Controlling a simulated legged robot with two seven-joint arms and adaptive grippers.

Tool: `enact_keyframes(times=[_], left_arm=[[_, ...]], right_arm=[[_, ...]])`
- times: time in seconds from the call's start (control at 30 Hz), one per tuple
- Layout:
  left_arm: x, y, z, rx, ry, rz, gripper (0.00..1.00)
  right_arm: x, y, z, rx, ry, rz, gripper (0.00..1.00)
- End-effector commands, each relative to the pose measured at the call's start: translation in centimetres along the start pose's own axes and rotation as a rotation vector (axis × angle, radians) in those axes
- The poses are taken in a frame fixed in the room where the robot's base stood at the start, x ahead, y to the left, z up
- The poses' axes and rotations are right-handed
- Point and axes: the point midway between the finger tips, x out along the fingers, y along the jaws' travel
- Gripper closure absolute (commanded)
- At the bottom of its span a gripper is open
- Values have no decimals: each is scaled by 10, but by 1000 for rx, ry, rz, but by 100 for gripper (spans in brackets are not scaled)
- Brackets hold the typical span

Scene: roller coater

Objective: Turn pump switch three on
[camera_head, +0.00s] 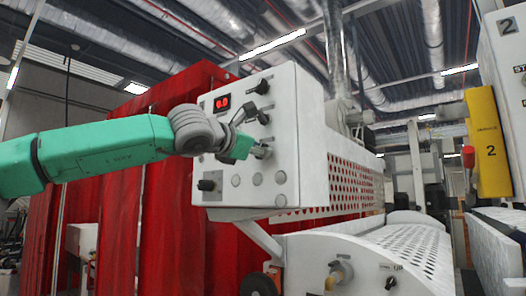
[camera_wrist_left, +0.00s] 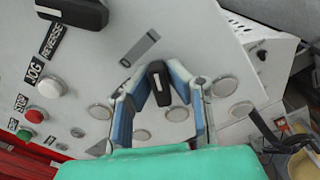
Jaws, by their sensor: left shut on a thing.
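My left gripper (camera_head: 250,146) reaches the white control panel (camera_head: 222,166) from the left in the head view. In the left wrist view its blue-lined fingers (camera_wrist_left: 160,88) stand on either side of a black switch knob (camera_wrist_left: 159,76), shut on it. A grey mark lies on the panel just above this knob. I cannot read a label that says which pump switch it is. In the head view the gripper partly hides the switches, and a black knob (camera_head: 262,87) shows above it. My right gripper is in neither view.
Another black knob (camera_wrist_left: 72,10) labelled with "JOG" and "REVERSE" sits at the upper left of the wrist view. A green button (camera_wrist_left: 25,135) and a red button (camera_wrist_left: 37,115) are below it. Red curtains (camera_head: 165,235) hang behind my arm.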

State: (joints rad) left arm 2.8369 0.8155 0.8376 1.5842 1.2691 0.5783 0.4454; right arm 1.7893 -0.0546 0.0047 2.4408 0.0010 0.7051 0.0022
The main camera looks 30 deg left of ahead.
Motion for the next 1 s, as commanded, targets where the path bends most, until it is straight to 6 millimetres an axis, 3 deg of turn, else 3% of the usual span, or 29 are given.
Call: enact_keyframes(times=[0.13,0.17,0.2,0.63,1.0], left_arm=[[2,-4,-7,2,14,-6,100],[2,-4,-7,2,14,-7,77],[2,-4,-7,2,13,-7,66],[-8,-2,-1,0,3,-2,66],[-82,0,-6,-7,4,-6,66]], right_arm=[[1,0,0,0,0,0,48],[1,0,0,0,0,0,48],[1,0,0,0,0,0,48],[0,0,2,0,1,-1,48],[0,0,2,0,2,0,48]])
